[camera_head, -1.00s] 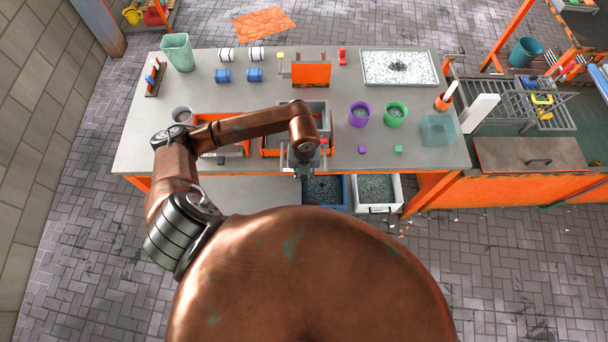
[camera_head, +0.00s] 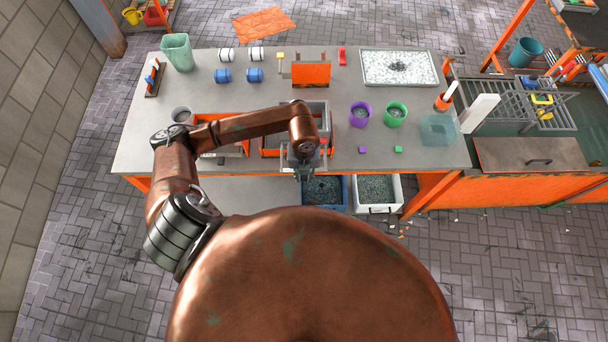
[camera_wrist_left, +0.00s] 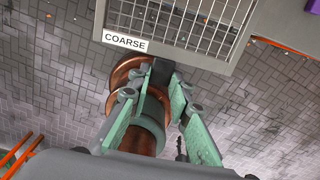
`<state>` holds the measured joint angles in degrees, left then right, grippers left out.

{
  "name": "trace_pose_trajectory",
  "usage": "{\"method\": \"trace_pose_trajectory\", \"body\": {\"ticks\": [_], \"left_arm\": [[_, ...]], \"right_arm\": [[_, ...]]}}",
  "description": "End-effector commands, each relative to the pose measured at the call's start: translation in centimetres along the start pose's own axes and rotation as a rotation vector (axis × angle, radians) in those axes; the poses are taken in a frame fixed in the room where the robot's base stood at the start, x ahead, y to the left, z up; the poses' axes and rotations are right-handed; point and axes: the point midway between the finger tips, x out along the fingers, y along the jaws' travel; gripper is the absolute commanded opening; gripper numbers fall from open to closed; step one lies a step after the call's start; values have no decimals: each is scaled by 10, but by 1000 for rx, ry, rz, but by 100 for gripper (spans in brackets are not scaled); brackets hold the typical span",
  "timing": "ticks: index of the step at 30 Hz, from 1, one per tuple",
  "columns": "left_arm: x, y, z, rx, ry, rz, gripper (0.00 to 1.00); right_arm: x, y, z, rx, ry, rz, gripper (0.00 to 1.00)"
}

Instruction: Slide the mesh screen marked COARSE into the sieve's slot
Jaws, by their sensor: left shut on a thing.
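The mesh screen (camera_wrist_left: 188,18) has a grey frame, a wire grid and a white label reading COARSE (camera_wrist_left: 125,41) on its near edge. In the left wrist view my left gripper (camera_wrist_left: 162,74) is shut on the dark tab at that edge, and the screen extends beyond the fingertips. In the head view my left gripper (camera_head: 303,172) is at the table's front edge. Behind it is a grey and orange box-like unit (camera_head: 268,146), probably the sieve. My arm hides much of it, and I cannot make out its slot or the screen there. My right gripper is not in view.
Below the front edge are a blue bin (camera_head: 345,191) and a white bin (camera_head: 377,192) of granules. A purple cup (camera_head: 359,116) and a green cup (camera_head: 395,114) stand right of the arm. The table's front right is mostly clear.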

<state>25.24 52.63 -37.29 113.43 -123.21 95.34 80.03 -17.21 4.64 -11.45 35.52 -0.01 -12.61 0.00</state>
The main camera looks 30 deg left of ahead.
Motion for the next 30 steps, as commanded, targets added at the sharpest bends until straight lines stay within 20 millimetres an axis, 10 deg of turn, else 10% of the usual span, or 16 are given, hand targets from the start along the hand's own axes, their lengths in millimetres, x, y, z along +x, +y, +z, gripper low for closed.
{"method": "trace_pose_trajectory", "body": {"ticks": [30], "left_arm": [[1, 0, 13, 0, 0, 1, 0]], "right_arm": [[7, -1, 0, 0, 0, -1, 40]]}}
